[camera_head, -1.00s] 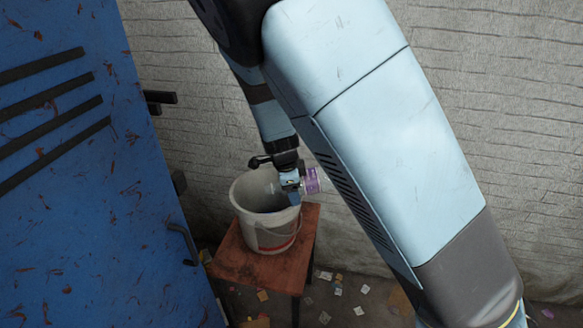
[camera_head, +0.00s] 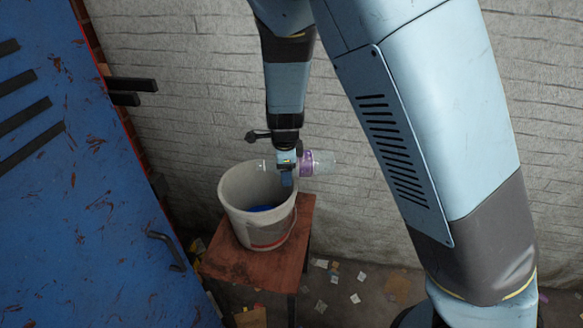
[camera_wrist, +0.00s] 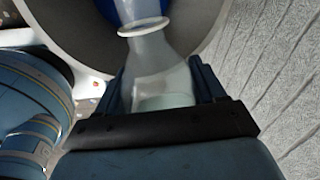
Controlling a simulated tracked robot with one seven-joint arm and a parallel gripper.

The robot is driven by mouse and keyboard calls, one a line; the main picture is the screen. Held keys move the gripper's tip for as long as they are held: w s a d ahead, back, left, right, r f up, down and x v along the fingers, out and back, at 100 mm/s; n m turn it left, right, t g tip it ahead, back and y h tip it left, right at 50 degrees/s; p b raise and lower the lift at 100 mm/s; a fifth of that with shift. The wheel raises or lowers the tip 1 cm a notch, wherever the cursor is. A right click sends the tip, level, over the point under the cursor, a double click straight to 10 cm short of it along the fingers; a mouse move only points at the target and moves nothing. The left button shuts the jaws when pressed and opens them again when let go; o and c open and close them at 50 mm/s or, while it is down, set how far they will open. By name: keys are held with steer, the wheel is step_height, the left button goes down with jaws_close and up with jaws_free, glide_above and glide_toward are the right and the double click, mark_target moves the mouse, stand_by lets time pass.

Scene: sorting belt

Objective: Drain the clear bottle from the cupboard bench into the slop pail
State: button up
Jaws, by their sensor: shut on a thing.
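Some pale liquid seems to lie in the bottle near the fingers. The pail is whitish and upright, with blue in its bottom. No stream from the bottle can be made out.
The pail stands on a small reddish-brown stool (camera_head: 235,262). A blue scratched door (camera_head: 80,200) with a handle fills the left. A pale ribbed wall (camera_head: 190,100) is close behind. Scraps of paper (camera_head: 355,298) litter the floor right of the stool.

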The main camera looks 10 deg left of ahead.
mark_target(274, 159)
steer(key=shift+y, duration=0.5)
steer(key=shift+a+r+g+y, duration=0.2)
steer(key=shift+r+y, duration=0.5)
steer(key=shift+r, duration=0.05)
steer(key=shift+a+r+g+y, duration=0.15)
steer(key=shift+r+g+y, duration=0.05)
steer(key=shift+r+y, duration=0.55)
steer(key=r+y, duration=0.1)
steer(key=a+r+y, duration=0.1)
steer(key=y, duration=0.1)
steer(key=a+r+m+y, duration=0.1)
steer(key=r, duration=0.1)
steer(key=shift+s+a+r+g+y, duration=0.15)
steer(key=shift+s+g+y, duration=0.1)
steer(key=shift+s+g, duration=0.15)
steer(key=a+r+y, duration=0.1)
steer(key=y, duration=0.1)
steer(key=a+r+y, duration=0.1)
steer(key=a+y, duration=0.1)
steer(key=shift+s+r+g+y, duration=0.2)
steer(key=shift+g+y, duration=0.1)
steer(key=a+y, duration=0.2)
steer(key=y, duration=0.1)
steer(key=a+m+y, duration=0.1)
steer(key=shift+s+a+r+y, duration=0.3)
steer(key=shift+s+r, duration=0.05)
steer(key=shift+s, duration=0.05)
